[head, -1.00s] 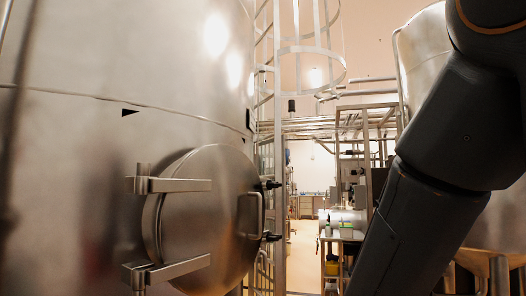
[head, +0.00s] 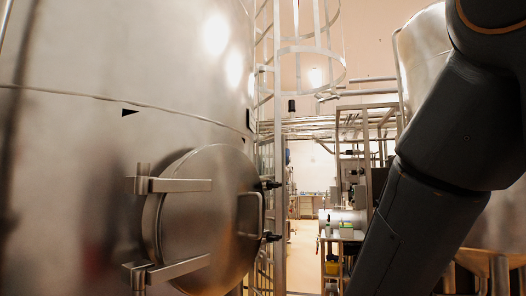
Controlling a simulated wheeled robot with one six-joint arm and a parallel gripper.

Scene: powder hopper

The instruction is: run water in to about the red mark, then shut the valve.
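A large steel tank (head: 70,180) fills the left of the head view. Its round hatch (head: 210,215) is closed, with two hinge arms on its left side and a handle on its right. A small black triangle (head: 130,112) sits on the tank wall just below a seam. I see no red mark, no water level and no valve that I can make out for this task. My arm (head: 430,190) crosses the right side. My gripper is out of the picture, below the frame.
A caged ladder (head: 280,150) stands right of the tank. Another steel tank (head: 422,55) stands at the upper right, partly behind my arm. An open floor strip (head: 302,245) runs between ladder and bench.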

